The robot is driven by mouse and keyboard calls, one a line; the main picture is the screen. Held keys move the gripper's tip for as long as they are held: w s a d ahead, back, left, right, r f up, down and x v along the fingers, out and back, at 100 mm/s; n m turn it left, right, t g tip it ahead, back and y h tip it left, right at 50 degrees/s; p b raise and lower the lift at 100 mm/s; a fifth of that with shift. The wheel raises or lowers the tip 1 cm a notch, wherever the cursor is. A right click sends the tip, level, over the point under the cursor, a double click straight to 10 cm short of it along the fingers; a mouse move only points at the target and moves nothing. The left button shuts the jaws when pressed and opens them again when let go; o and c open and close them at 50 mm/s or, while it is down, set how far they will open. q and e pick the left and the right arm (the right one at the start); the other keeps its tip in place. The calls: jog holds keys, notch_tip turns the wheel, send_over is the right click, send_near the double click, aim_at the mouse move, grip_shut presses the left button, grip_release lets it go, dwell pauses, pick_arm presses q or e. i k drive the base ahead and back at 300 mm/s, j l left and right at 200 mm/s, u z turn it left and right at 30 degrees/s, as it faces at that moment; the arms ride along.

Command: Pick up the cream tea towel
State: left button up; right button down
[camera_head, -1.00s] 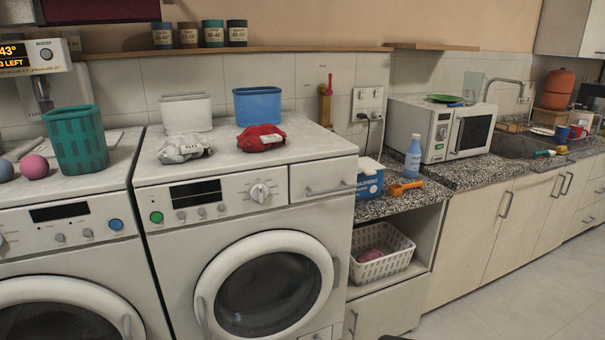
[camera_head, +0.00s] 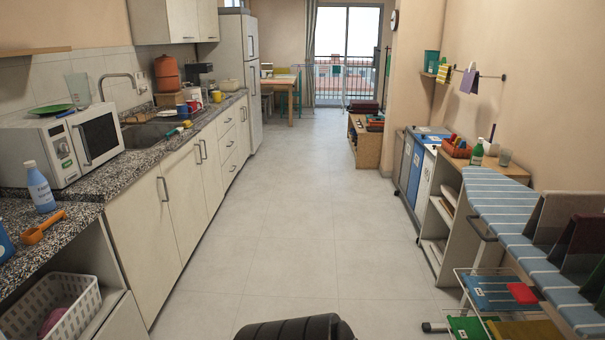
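I cannot make out a cream tea towel in the current head view. Folded coloured cloths, one blue (camera_head: 492,294) and one red (camera_head: 522,293), lie on a low rack at the lower right. Neither of my grippers is in view.
A long tiled floor (camera_head: 290,200) runs clear between the left counter (camera_head: 165,205) and the right-hand units. A striped ironing board (camera_head: 500,205) stands at the right, with bins (camera_head: 413,170) beyond it. A dark ridged object (camera_head: 295,328), unclear, sits at the bottom edge.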

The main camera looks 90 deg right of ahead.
aim_at(552, 212)
jog(key=l+z, duration=0.1)
jog(key=z, duration=2.6)
jog(key=k+z, duration=0.1)
jog(key=z, duration=1.5)
jog(key=i+j+z, duration=0.1)
jog(key=j, duration=1.35)
jog(key=i+z, duration=0.05)
jog(key=i, duration=0.05)
